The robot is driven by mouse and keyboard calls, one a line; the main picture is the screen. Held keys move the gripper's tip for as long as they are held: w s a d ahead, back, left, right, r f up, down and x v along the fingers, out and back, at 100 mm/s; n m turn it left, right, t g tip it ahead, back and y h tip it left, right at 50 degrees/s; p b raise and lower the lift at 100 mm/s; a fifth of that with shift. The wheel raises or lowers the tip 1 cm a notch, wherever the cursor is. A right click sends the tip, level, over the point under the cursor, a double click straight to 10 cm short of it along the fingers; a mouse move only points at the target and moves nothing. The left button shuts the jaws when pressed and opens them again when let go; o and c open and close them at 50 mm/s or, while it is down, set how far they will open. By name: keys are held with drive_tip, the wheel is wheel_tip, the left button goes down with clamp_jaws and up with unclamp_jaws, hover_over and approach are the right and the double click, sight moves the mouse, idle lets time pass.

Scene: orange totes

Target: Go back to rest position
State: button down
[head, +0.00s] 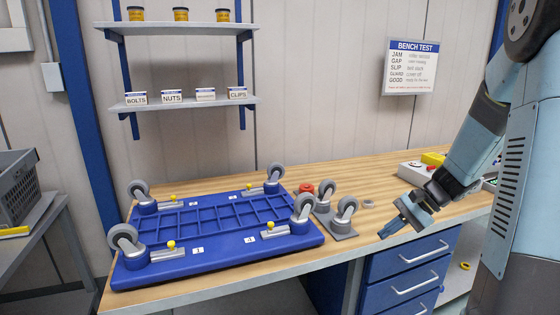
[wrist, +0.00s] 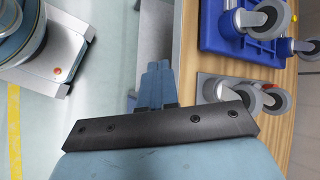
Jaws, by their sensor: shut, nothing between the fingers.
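My gripper (head: 392,230) hangs at the front edge of the wooden bench, at the right in the head view, pointing down and to the left. In the wrist view my gripper (wrist: 157,66) shows as two blue fingers side by side, shut with nothing between them. It is apart from the objects on the bench. My arm comes down from the right side of the head view.
A blue tray (head: 219,254) with several grey casters lies on the bench (head: 345,178). Two loose casters (head: 344,216) stand right of it, near a red ring (head: 307,188). A control box (head: 416,173) sits behind my arm. Blue drawers (head: 410,258) are below; a grey crate (head: 18,186) stands left.

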drive_tip(key=s+a+r+n+t+h, duration=0.2)
drive_tip(key=s+r+n+h, duration=0.2)
drive_tip(key=s+r, duration=0.4)
drive_tip(key=s+a+r+n+t+h, duration=0.2)
drive_tip(key=s+r+n+h, duration=0.2)
drive_tip(key=s+r, duration=0.4)
drive_tip(key=s+n, duration=0.1)
drive_tip(key=s, duration=0.2)
drive_tip(key=shift+a+r+n+t+h, duration=0.25)
drive_tip(key=shift+a+n+t+h, duration=0.05)
drive_tip(key=shift+a+t, duration=0.1)
